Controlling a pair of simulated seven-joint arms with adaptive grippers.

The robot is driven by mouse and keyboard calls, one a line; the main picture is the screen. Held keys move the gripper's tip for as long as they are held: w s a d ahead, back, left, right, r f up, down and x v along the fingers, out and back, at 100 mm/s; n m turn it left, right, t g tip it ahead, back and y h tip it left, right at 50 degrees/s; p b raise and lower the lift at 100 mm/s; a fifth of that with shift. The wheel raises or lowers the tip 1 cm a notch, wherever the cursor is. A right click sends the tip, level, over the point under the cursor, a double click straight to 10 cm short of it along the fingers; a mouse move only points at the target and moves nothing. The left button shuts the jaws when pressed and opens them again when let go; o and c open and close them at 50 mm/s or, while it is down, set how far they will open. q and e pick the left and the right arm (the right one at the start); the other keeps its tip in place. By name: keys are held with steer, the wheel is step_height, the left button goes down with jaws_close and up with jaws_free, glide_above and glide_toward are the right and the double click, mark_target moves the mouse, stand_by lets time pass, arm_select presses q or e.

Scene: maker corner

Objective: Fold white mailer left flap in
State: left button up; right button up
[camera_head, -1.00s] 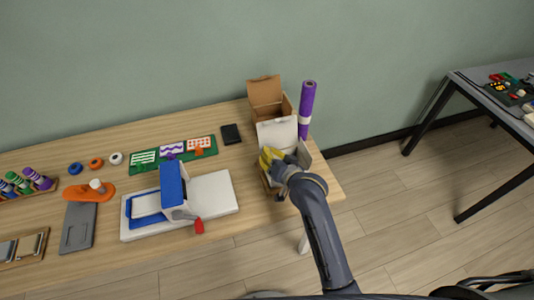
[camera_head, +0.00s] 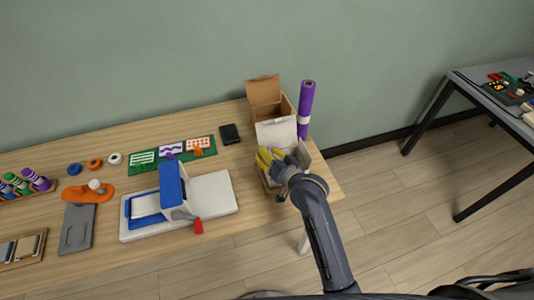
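The white mailer (camera_head: 277,133) stands at the right end of the wooden table, with its lid raised at the back. Whether the fingers are open or touching the flap is too small to tell. My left gripper is not in view.
An open brown box (camera_head: 264,92) and a purple roll (camera_head: 306,102) stand just behind the mailer. A blue and white press (camera_head: 174,190) with a red handle is to the left. A black item (camera_head: 230,134) lies near the wall. Bare table lies between press and mailer.

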steer(key=v, duration=1.1)
steer(key=shift+s, duration=0.2)
steer(key=shift+d, duration=0.1)
